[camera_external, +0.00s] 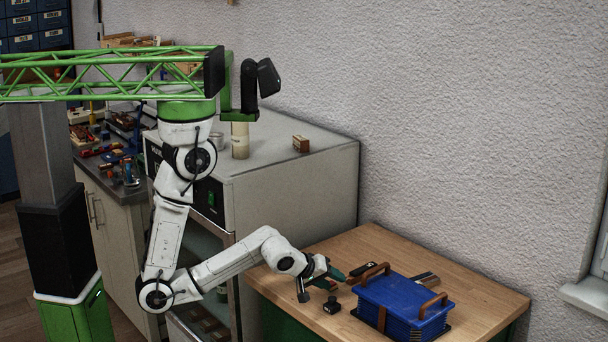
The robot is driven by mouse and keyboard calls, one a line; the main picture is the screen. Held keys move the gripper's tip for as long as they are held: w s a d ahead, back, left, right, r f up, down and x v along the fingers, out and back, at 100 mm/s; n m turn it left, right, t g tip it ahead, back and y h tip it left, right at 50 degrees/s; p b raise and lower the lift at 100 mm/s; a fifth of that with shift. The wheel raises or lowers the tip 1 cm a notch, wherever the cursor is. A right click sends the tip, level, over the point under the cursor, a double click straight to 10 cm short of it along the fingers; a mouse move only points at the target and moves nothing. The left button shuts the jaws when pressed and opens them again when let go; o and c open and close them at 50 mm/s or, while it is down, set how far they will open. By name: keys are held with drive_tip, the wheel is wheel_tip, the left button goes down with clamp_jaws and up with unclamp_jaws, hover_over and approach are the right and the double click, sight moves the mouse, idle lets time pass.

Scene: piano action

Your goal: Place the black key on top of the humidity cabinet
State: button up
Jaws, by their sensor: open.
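The humidity cabinet (262,145) is the large pale box with a glass-fronted door in the middle of the view. Its flat top holds a few small things and has bare room. A dark, elongated piece (363,268) that looks like the black key lies on the wooden bench, behind the blue crate's left end; I cannot be sure of it at this size. My gripper (328,278) is low over the bench's left part, to the left of that piece, open and apparently empty. Its fingertips are small and hard to separate from the bench items behind them.
On the cabinet are a brown block (300,144) and a beige cylinder (240,140).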

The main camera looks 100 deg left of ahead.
sight(352, 274)
drive_tip(key=m+y, duration=0.1)
drive_tip(key=m, duration=0.1)
drive_tip(key=m+b, duration=0.1)
drive_tip(key=m, duration=0.1)
drive_tip(key=shift+w+a+g+y, duration=0.1)
drive_tip(key=shift+w+g+y, duration=0.05)
drive_tip(key=shift+g+y, duration=0.2)
drive_tip(key=m+y, duration=0.1)
drive_tip(key=r+m+y+b, duration=0.1)
drive_tip(key=m, duration=0.1)
drive_tip(key=shift+a+r, duration=0.2)
drive_tip(key=shift+a, duration=0.1)
drive_tip(key=shift+w+a, duration=0.1)
drive_tip(key=shift+a, duration=0.2)
drive_tip(key=p+x, duration=0.1)
drive_tip(key=x, duration=0.9)
drive_tip(key=shift+a+p, duration=0.2)
drive_tip(key=shift+p, duration=0.15)
clamp_jaws()
